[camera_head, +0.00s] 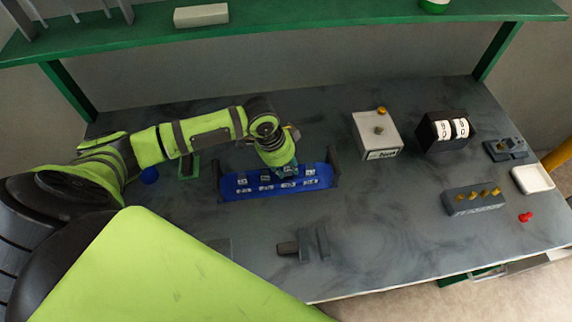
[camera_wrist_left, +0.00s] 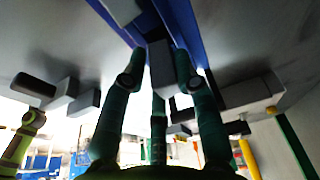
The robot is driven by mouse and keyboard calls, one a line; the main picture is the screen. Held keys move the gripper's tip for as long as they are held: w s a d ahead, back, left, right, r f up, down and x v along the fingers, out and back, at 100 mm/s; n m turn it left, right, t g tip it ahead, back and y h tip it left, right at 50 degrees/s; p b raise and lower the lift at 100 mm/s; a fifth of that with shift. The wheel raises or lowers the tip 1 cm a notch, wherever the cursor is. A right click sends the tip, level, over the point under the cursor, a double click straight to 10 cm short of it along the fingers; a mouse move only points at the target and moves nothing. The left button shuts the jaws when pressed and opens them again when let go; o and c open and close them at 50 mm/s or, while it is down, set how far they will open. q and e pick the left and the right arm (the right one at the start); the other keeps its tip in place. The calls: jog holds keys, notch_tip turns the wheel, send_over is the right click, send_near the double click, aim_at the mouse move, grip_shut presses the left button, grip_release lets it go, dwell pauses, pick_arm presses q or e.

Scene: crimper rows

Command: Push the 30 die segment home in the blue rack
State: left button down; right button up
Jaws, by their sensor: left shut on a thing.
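The blue rack (camera_head: 232,190) lies on the bench in the head view, with several small die segments and pale number labels along it. The labels are too small to read. My left gripper (camera_head: 287,171) points down over the rack, right of its middle. In the left wrist view, my left gripper (camera_wrist_left: 160,72) is shut on a grey die segment (camera_wrist_left: 162,60) between its green fingers. This die segment is at the blue rack (camera_wrist_left: 185,25); I cannot tell how deep it sits. My right gripper is not in view.
A dark grey tool (camera_head: 305,245) lies in front of the rack. A white box (camera_head: 377,136), a black counter box (camera_head: 445,131) and a grey block with brass knobs (camera_head: 473,200) stand to the right. A green shelf (camera_head: 300,22) spans the back.

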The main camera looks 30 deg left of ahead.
pick_arm(q)
jog(key=shift+r, duration=0.1)
jog(key=shift+p, duration=0.4)
jog(key=shift+p, duration=0.7)
dwell(0.9)
jog(key=shift+f+b, duration=0.55)
jog(key=shift+f, duration=0.65)
jog(key=c, duration=0.9)
grip_release()
jog(key=shift+o, duration=0.2)
jog(key=shift+s, duration=0.1)
jog(key=v, duration=1.2)
